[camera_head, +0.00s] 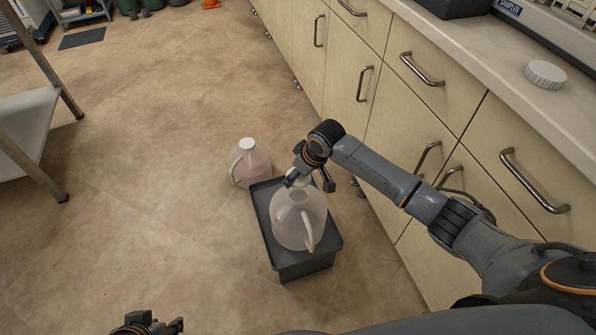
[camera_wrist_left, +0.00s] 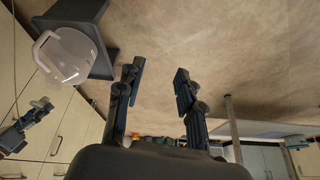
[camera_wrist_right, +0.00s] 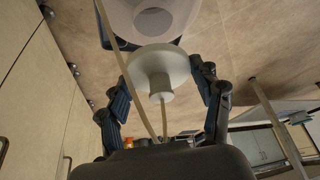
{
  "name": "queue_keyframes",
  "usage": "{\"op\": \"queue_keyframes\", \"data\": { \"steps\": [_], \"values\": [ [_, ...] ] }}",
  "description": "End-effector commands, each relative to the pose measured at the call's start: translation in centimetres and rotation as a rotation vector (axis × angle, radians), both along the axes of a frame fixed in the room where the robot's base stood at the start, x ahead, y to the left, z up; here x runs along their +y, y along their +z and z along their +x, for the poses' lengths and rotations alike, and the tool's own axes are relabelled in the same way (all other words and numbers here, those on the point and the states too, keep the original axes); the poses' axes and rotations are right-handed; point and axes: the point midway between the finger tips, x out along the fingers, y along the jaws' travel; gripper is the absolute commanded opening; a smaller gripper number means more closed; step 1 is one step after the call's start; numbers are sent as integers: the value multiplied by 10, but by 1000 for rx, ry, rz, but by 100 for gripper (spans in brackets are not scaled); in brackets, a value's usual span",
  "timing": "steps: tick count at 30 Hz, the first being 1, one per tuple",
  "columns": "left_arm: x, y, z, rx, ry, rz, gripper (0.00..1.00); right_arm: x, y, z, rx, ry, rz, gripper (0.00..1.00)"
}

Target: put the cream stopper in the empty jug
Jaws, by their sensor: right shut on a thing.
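The empty jug (camera_head: 290,228), clear with a handle, stands upright on a black bin (camera_head: 259,225). In the left wrist view the jug (camera_wrist_left: 75,52) shows upside down. My right gripper (camera_head: 308,181) is over the jug's mouth. In the right wrist view the cream stopper (camera_wrist_right: 158,66), with thin tubes, is between its fingers (camera_wrist_right: 160,92), in front of the jug's open mouth (camera_wrist_right: 153,20). In the left wrist view the stopper (camera_wrist_left: 42,103) looks apart from the jug. My left gripper (camera_wrist_left: 158,78) is open and empty, at the head view's bottom edge (camera_head: 150,326).
A capped jug of pinkish liquid (camera_head: 255,168) stands on the floor beside the bin. Cabinets with handles (camera_head: 385,120) line the right, close to my right arm. A white lid (camera_head: 545,74) lies on the counter. A shelf rack (camera_head: 25,125) stands left. Floor between is clear.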

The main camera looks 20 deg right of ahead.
Motion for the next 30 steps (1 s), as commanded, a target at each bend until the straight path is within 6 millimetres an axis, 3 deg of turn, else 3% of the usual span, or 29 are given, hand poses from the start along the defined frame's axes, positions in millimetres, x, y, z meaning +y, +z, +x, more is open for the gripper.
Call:
{"op": "queue_keyframes", "data": {
  "steps": [3, 8, 30],
  "values": [
    [4, -1, -13, 59, 5, 12, 37, -1, 3, 0, 0, -1, 0, 28],
    [4, -4, -14, 63, 5, 13, 37, -1, -1, 0, 0, 0, -1, 28],
    [-14, -5, 44, -213, -18, -45, 37, -1, -24, 0, -2, 1, -1, 28]
  ]
}}
